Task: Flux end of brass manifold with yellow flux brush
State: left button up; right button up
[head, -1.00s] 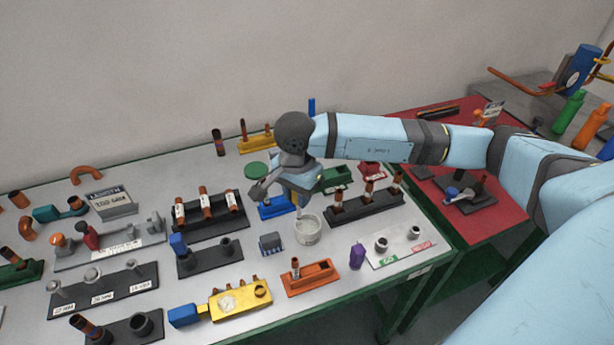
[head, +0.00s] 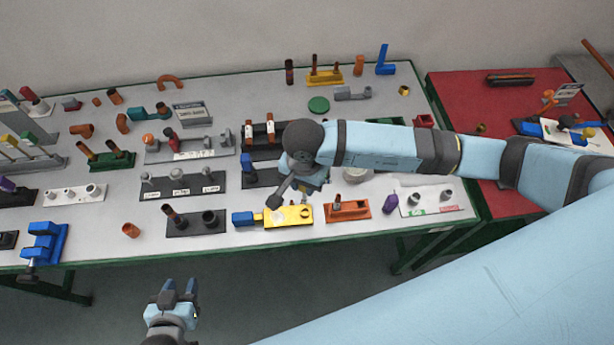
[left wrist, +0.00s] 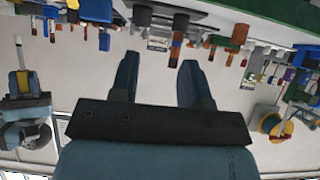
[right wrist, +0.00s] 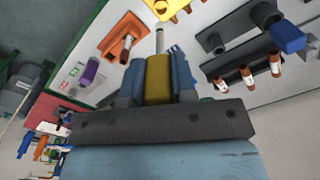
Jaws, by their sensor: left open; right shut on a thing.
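The brass manifold (head: 288,216) is a yellow block with round ports, on the table near its front edge in the head view. Its edge also shows at the top of the right wrist view (right wrist: 168,9). My right gripper (right wrist: 157,75) is shut on the yellow flux brush (right wrist: 158,80), whose pale tip points toward the manifold. I cannot tell whether the tip touches it. In the head view my right gripper (head: 303,188) is just above and behind the manifold and hides the brush. My left gripper (head: 179,287) is open and empty in front of the table.
A blue piece (head: 243,218) adjoins the manifold's left end. An orange tray (head: 348,210) stands to its right, with a purple piece (head: 390,203) beyond. A black stand (head: 195,226) is to the left. The white pot (head: 355,175) is partly hidden behind my right arm.

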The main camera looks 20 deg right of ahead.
aim_at(305, 199)
jog(key=shift+f+b, duration=0.1)
jog(key=shift+b, duration=0.4)
notch_tip(305, 199, down, 4)
jog(key=b, duration=0.4)
jog(key=shift+f, duration=0.15)
jog(key=shift+f+b, duration=0.45)
jog(key=shift+f, duration=0.05)
jog(key=shift+b, duration=0.6)
dwell(0.3)
